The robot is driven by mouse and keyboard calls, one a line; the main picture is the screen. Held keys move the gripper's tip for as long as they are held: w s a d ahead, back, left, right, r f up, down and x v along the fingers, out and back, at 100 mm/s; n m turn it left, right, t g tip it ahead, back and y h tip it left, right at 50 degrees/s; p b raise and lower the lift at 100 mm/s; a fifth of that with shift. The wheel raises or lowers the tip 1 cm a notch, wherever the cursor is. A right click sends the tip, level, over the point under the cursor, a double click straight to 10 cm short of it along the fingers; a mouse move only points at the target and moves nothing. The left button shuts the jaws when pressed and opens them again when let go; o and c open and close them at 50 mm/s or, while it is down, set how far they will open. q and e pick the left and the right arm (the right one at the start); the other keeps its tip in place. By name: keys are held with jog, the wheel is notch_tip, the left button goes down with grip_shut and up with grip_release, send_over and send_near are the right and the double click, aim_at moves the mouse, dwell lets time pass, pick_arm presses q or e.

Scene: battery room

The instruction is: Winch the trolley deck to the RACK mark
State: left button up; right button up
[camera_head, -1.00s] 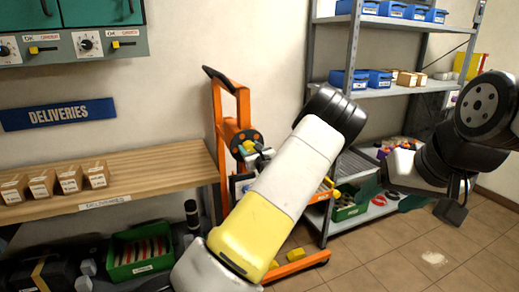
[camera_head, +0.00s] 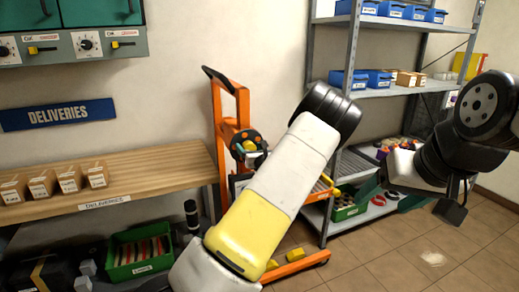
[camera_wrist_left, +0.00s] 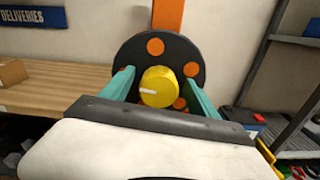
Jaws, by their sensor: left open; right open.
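The orange trolley (camera_head: 218,110) stands against the wall, partly hidden by my left arm. Its winch is a dark disc with orange spots (camera_head: 236,138) and a yellow knob (camera_head: 250,146). In the left wrist view the disc (camera_wrist_left: 186,50) faces me, and the knob (camera_wrist_left: 158,87) with a white line sits between the teal fingers of my open left gripper (camera_wrist_left: 166,92). I cannot tell whether they touch it. An orange edge (camera_head: 322,194), perhaps the deck, shows right of my arm. I cannot make out the RACK mark. My right gripper (camera_head: 391,197) is open, before the shelving.
A wooden bench (camera_head: 130,185) with small boxes (camera_head: 68,179) is at left under the DELIVERIES sign (camera_head: 58,114). A green crate (camera_head: 140,255) is below it. Metal shelving (camera_head: 345,105) with blue bins (camera_head: 350,79) stands right of the trolley. Floor (camera_head: 400,265) at front right is clear.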

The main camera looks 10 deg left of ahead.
pick_arm(q)
jog(key=v, duration=0.7)
jog(key=shift+s+d, duration=0.25)
jog(key=shift+s, duration=0.1)
dwell(0.7)
jog(key=s+a+r+n+g, duration=0.1)
jog(key=s+a+n+g, duration=0.5)
jog(key=s+n, duration=0.35)
jog(key=s+a+r+n+g, duration=0.1)
jog(key=s+a+n+g, duration=0.5)
jog(key=s+n, duration=0.3)
jog(key=s+d+r+n+t+h, duration=0.1)
jog(key=s+d+r+n+h, duration=0.4)
jog(key=s, duration=0.4)
jog(key=s+d+r+n+t+h, duration=0.2)
jog(key=s+d+r+n+h, duration=0.4)
jog(key=s+d, duration=0.4)
jog(key=shift+d+h, duration=0.25)
jog(key=shift+h, duration=0.35)
jog(key=shift+s+r+n, duration=0.1)
jog(key=shift+s+n, duration=0.05)
jog(key=shift+n, duration=0.1)
jog(key=shift+c, duration=0.2)
